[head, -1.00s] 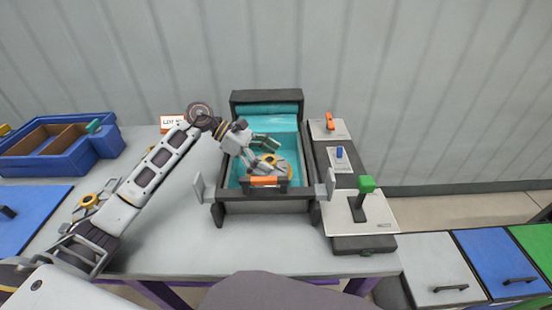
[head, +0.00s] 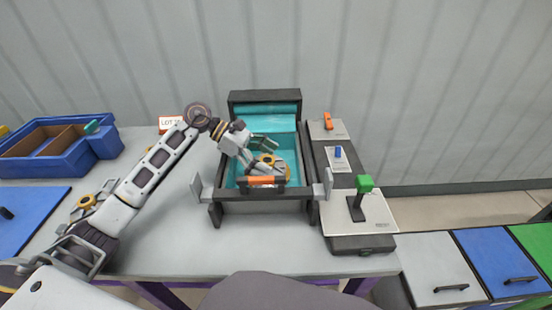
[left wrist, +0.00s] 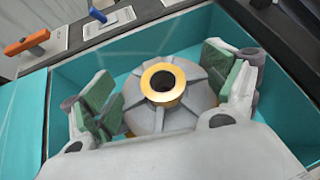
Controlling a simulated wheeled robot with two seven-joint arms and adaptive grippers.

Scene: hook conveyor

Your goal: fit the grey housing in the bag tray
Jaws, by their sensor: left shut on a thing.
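The grey housing (left wrist: 190,112) is a round ribbed body with a yellow ring around a dark central hole. It also shows in the head view (head: 283,162), partly hidden by my left gripper. It sits inside the bag tray (head: 232,172), a dark-framed box with a teal lining whose walls surround it in the left wrist view (left wrist: 70,78). My left gripper (head: 266,157) reaches into the tray from the left. Whether the housing rests on the tray floor is hidden. My right gripper is out of view.
The tray's open lid (head: 265,97) stands at the back, and an orange-handled latch (head: 262,181) is at the front. On the right are plates with an orange lever (head: 328,121), a blue switch (head: 338,152) and a green-topped post (head: 364,184). A blue bin (head: 60,145) stands left.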

